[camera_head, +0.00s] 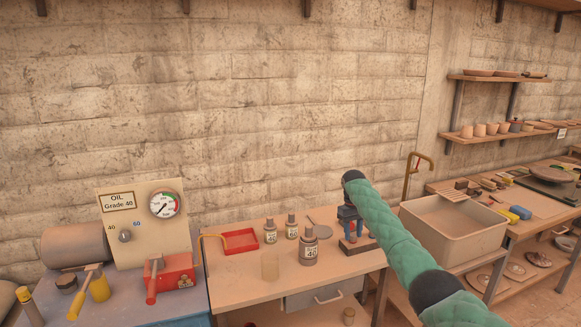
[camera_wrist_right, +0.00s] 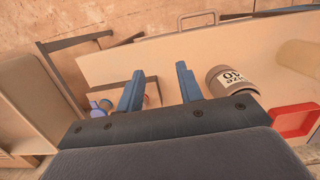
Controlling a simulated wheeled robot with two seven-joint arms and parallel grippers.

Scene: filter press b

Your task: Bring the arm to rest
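My right arm, in a green sleeve, reaches in from the lower right in the head view. Its gripper (camera_head: 349,222), with blue fingers, hangs over the right part of the wooden table (camera_head: 230,295). In the right wrist view the gripper (camera_wrist_right: 160,85) has its two blue fingers well apart, with nothing held between them. A grey bottle with a "40" label (camera_wrist_right: 232,80) stands beside the fingers there, apart from the grip. In the head view a labelled bottle (camera_head: 309,247) stands left of the gripper. My left gripper is not in view.
Two more bottles (camera_head: 270,232) (camera_head: 292,227), a clear cup (camera_head: 269,267) and a red tray (camera_head: 240,242) stand on the table. An oil panel with a gauge (camera_head: 142,225) is at left. A large basin (camera_head: 452,232) stands right of my arm.

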